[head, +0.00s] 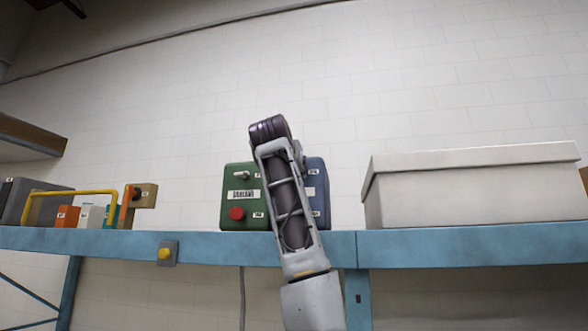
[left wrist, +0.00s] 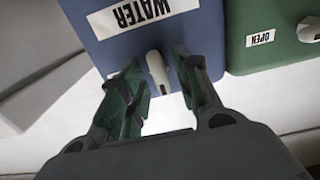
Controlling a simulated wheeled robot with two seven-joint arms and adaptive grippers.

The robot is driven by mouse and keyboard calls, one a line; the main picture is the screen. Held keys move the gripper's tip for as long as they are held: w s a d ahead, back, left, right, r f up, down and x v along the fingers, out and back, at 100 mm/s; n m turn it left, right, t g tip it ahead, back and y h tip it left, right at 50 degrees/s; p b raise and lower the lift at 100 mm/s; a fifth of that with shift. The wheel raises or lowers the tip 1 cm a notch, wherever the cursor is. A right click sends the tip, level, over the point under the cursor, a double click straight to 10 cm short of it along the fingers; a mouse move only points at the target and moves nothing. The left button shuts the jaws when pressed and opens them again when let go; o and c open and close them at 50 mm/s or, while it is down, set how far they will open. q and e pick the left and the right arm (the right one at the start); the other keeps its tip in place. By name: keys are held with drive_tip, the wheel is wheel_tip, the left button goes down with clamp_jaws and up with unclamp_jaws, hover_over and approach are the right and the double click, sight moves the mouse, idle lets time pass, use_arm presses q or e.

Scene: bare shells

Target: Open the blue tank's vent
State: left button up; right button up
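The blue tank (head: 317,190) stands on the shelf in the head view, largely hidden behind my left arm. In the left wrist view the blue tank (left wrist: 95,15) appears upside down, with a WATER label (left wrist: 142,12). A short pale lever (left wrist: 157,72), seemingly its vent handle, sticks out from its face. My left gripper (left wrist: 160,88) is open, with one finger on each side of the lever; I see a gap on both sides. Whether the lever is fully within the fingers' depth is unclear. In the head view the fingers are hidden. My right gripper is not in view.
A large white box (head: 470,190) is to the right on the blue shelf (head: 440,248). Small items and a yellow handle (head: 70,192) are left.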

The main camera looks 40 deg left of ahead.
use_arm(q)
clamp_jaws()
drive_tip(key=shift+m, duration=0.3)
drive_tip(key=m, duration=0.6)
drive_tip(key=m+b, duration=0.1)
drive_tip(key=m, duration=0.4)
drive_tip(key=m+b, duration=0.1)
drive_tip(key=m, duration=0.5)
drive_tip(key=shift+w+d+f+m, duration=0.15)
drive_tip(key=shift+f+m, duration=0.1)
drive_tip(key=shift+m, duration=0.05)
idle(0.4)
